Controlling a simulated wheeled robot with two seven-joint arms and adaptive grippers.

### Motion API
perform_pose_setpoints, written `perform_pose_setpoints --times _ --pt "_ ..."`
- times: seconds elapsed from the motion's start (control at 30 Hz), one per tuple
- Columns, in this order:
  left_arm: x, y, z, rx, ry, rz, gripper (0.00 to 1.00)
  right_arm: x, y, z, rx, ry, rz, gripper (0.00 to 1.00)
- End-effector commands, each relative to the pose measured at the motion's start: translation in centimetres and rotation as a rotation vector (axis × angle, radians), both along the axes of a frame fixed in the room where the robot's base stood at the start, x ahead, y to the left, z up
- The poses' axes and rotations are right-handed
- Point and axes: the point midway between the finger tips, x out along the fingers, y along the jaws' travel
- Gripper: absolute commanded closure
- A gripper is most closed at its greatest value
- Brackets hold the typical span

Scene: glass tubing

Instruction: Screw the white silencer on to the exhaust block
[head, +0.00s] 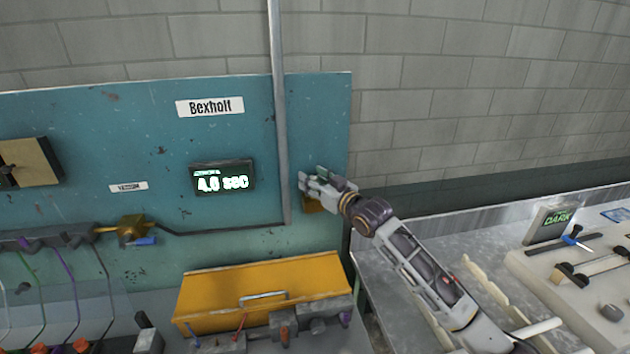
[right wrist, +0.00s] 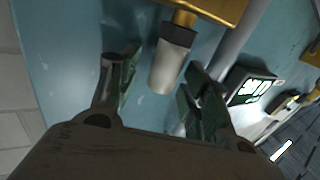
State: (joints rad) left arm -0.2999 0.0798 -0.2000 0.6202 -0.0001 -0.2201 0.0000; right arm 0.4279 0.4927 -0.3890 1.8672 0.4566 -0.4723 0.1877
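The white silencer (right wrist: 166,68) shows in the right wrist view as a pale tapered cylinder with a dark hex collar. Its collar end meets a brass stub under the yellow-gold exhaust block (right wrist: 215,9); how far it is threaded I cannot tell. My right gripper (right wrist: 160,76) is open, its fingers on either side of the silencer with visible gaps. In the head view my right gripper (head: 318,183) is at the teal panel and hides the silencer; part of the block (head: 312,207) shows just below it. My left gripper is not in view.
A grey vertical pipe (head: 279,120) runs down the teal panel (head: 120,120) close left of my right gripper. A display (head: 222,177) reads 4.0 sec. A yellow box (head: 255,295) with a handle stands below. A right-hand bench (head: 400,285) carries tools and another display.

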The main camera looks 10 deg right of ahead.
Motion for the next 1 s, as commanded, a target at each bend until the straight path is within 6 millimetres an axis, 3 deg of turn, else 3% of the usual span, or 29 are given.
perform_pose_setpoints --times 0.6,1.0 --pt "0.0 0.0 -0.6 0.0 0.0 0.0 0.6 0.1 -0.2 0.1 -0.001 -0.001 0.122 0.56" --pt "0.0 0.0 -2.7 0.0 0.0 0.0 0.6 0.0 0.3 0.0 -0.004 -0.006 0.195 0.56"
